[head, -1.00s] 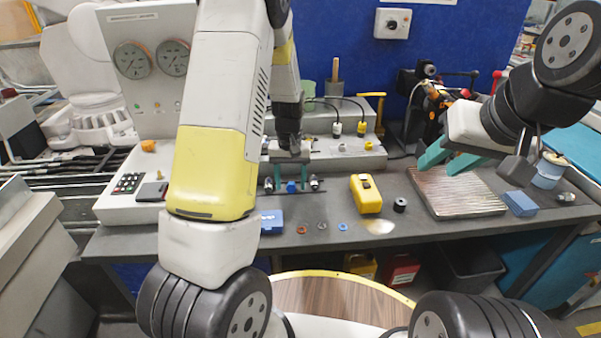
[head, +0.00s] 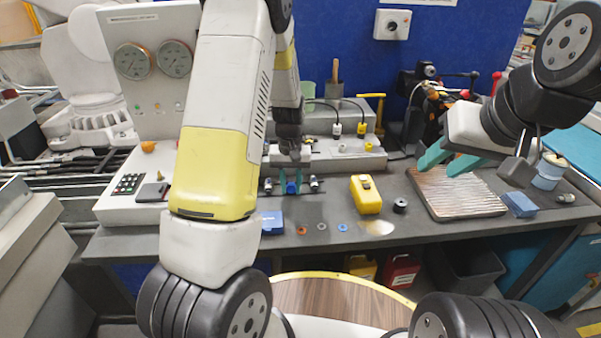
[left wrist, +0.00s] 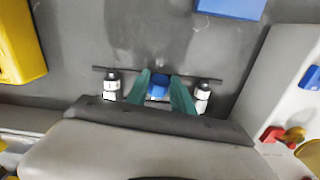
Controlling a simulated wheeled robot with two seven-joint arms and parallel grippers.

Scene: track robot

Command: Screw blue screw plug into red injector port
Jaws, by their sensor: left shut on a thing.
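The blue screw plug (head: 291,187) stands in a small rack on the bench, between two white-and-black plugs. It also shows in the left wrist view (left wrist: 158,88), with a green finger against each side. My left gripper (head: 291,184) points down and is shut on this plug, low over the rack. My right gripper (head: 440,169) is open and empty, above the ribbed plate at the right. I cannot tell which part is the red injector port; my left arm hides part of the machine.
The grey machine with gauges (head: 153,60) stands behind. A ribbed plate (head: 455,192) lies at the right.

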